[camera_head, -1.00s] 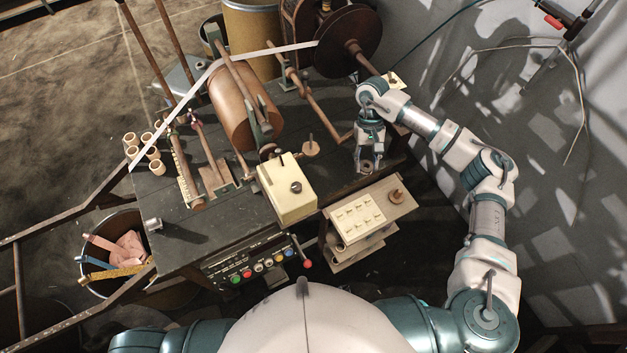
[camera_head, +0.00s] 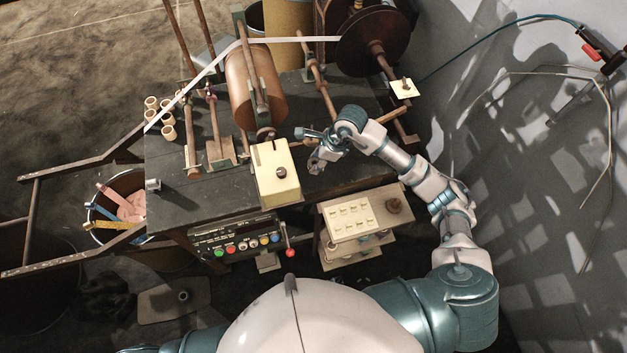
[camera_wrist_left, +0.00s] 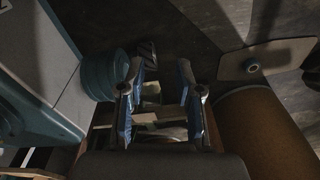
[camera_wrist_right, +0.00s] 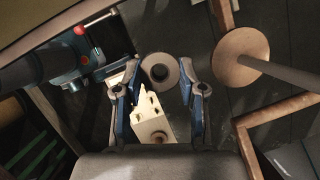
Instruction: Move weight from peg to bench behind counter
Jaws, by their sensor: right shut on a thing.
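My right gripper (camera_head: 318,160) is above the dark bench (camera_head: 210,205), close to the right of the cream counter box (camera_head: 278,178). In the right wrist view, the right gripper (camera_wrist_right: 160,75) is shut on the weight (camera_wrist_right: 160,72), a round greyish disc with a dark middle. In the head view, the hand mostly hides the weight. A brown round piece with a short upright peg (camera_head: 393,205) stands at the right end of the side shelf. My left gripper (camera_wrist_left: 160,92) is open and empty in the left wrist view, and out of the head view.
A large brown roller (camera_head: 255,90) and the dark reel (camera_head: 372,40) stand behind. A control panel with coloured buttons (camera_head: 240,245) is at the front. Small cups (camera_head: 165,118) sit at left.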

